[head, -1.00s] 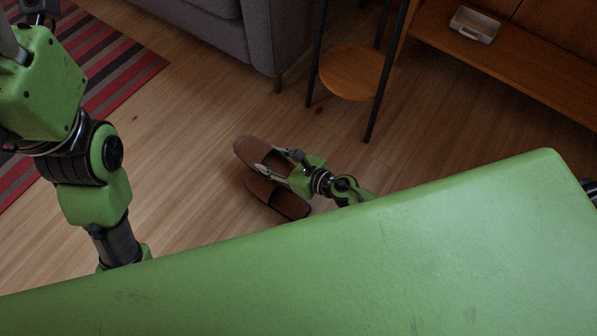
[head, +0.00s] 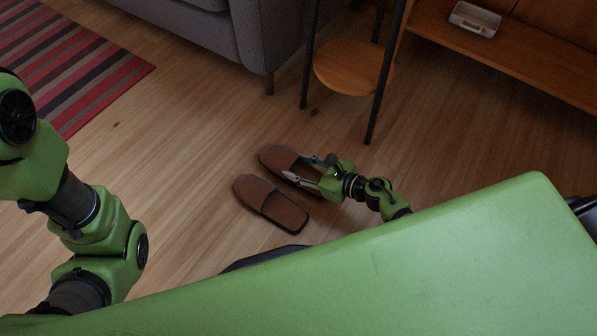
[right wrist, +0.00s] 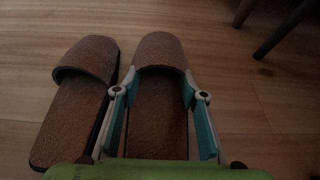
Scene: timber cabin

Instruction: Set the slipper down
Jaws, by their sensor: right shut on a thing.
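Two brown slippers lie side by side in the head view. My right gripper (head: 294,167) is shut on the far slipper (head: 275,156), with one finger along each side of it. In the right wrist view this slipper (right wrist: 160,52) sits between the two fingers, toe pointing away. It looks level and at or close to the floor; I cannot tell whether it touches. The other slipper (head: 268,202) rests on the floor, nearer me in the head view and just left of the held one in the right wrist view (right wrist: 85,60). My left gripper is out of view; only its arm shows.
A small round wooden stool (head: 350,68) with dark legs stands just beyond the slippers. A grey sofa (head: 205,30) and striped rug (head: 70,60) are at upper left. A wooden shelf (head: 510,55) holds a small tray (head: 474,20). The floor left of the slippers is clear.

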